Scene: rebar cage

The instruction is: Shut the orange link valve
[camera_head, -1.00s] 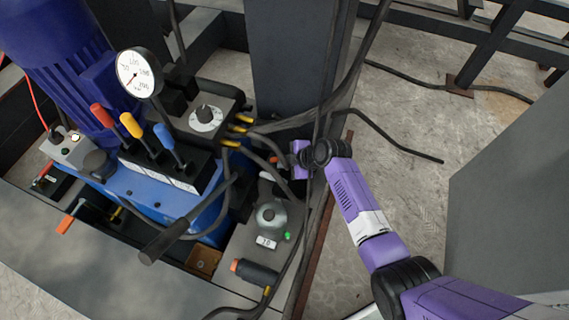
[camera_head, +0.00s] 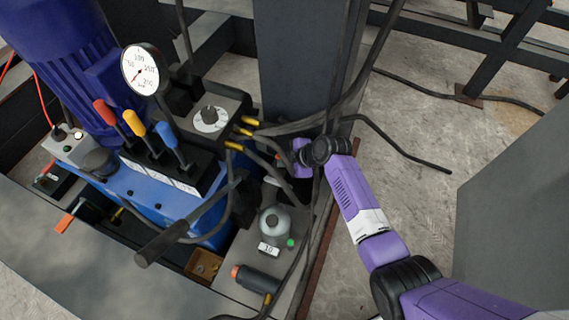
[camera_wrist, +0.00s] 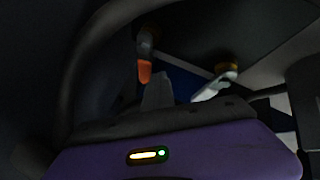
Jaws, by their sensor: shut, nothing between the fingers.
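An orange lever (camera_wrist: 144,72) hangs from a dark fitting in the dim wrist view, just beyond and left of my fingertips. It appears to be the link valve's handle; its exact setting is hard to tell. My gripper (camera_wrist: 157,90) is shut and empty, with a small gap seeming to separate it from the lever. In the head view my purple wrist reaches in beside the dark column, and hoses and the wrist hide the fingers. A small bit of orange (camera_head: 279,157) shows just left of the wrist there.
A pale lever (camera_wrist: 214,86) with a yellow fitting is right of the fingers. Black hoses (camera_head: 330,120) cross by my wrist. The blue pump unit (camera_head: 150,195) with coloured levers stands left. Another orange handle (camera_head: 66,222) is at lower left. Concrete floor is open at right.

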